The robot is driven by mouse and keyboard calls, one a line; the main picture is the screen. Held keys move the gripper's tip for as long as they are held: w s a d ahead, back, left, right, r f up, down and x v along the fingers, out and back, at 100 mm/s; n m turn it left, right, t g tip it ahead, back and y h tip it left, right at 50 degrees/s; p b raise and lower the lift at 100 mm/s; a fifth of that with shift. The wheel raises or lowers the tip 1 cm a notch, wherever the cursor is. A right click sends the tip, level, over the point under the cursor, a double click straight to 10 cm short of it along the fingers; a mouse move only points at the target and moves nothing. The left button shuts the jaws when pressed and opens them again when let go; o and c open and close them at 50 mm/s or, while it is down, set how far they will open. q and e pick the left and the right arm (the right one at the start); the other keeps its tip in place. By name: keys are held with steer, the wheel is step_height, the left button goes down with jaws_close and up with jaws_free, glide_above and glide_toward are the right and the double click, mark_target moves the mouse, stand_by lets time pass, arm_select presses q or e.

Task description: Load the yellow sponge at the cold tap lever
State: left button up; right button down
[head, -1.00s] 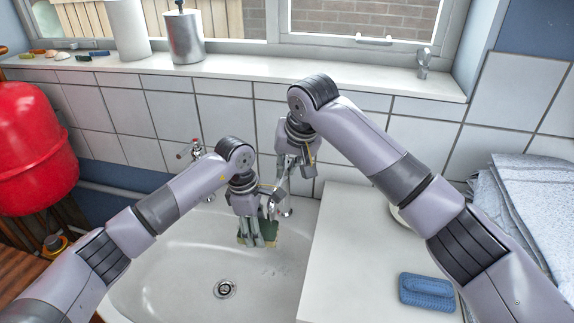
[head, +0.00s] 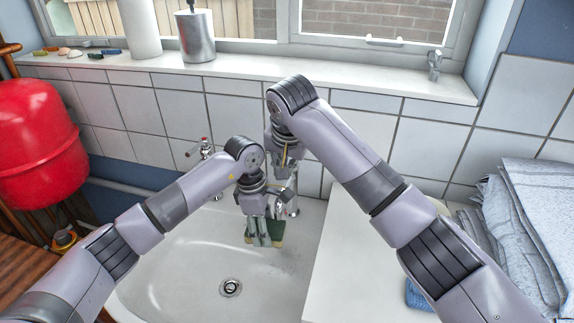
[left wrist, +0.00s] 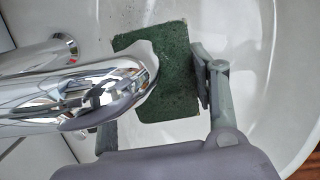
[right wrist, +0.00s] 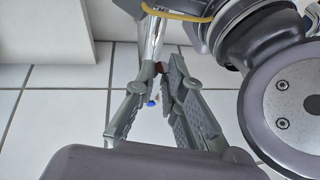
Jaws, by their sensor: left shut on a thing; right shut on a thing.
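My left gripper (head: 262,240) is shut on the sponge (head: 278,240), low over the back of the sink. The sponge's dark green scouring face (left wrist: 178,75) shows in the left wrist view, between the fingers and below the chrome tap spout (left wrist: 120,85). Its yellow part is mostly hidden. My right gripper (head: 284,172) is at the cold tap, above and behind the left gripper. In the right wrist view, its fingers (right wrist: 158,105) are closed around the slim chrome cold tap lever (right wrist: 152,45), with a blue mark between them. No water shows clearly.
The white sink (head: 190,270) has a drain (head: 231,287) in front of my left gripper. A red-marked tap (head: 204,150) stands left. A white counter (head: 335,265), folded towels (head: 535,220) and a partly hidden blue item (head: 417,296) are at right.

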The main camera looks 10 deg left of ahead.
steer(key=c, duration=1.7)
jaws_free()
steer(key=shift+r, duration=0.1)
steer(key=v, duration=1.1)
steer(key=shift+s+r, duration=0.2)
steer(key=shift+r, duration=0.15)
arm_select(q)
steer(key=shift+s, duration=0.1)
